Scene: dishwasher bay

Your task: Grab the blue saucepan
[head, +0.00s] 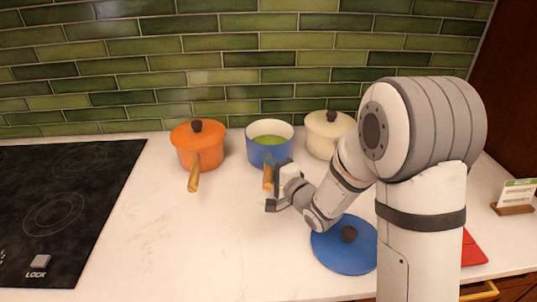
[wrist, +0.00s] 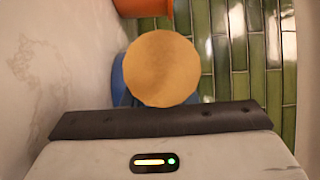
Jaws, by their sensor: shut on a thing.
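The blue saucepan (head: 267,151) stands upright and uncovered on the white counter, between an orange pot and a cream pot. Something green shows inside it. Its wooden handle (head: 267,174) points toward me. My gripper (head: 276,190) is shut on this handle. In the wrist view the round end of the handle (wrist: 161,69) is large, just above the dark jaw pad, with a little of the blue saucepan (wrist: 118,80) behind it. A blue lid (head: 338,255) with a dark knob lies on the counter, partly hidden by my arm.
The orange pot (head: 197,150), lidded, stands close on the left. The cream pot (head: 321,145), lidded, stands close on the right. A black cooktop (head: 60,200) is at the left. Green tiles (head: 200,80) rise behind. A red item (head: 472,250) lies at the right.

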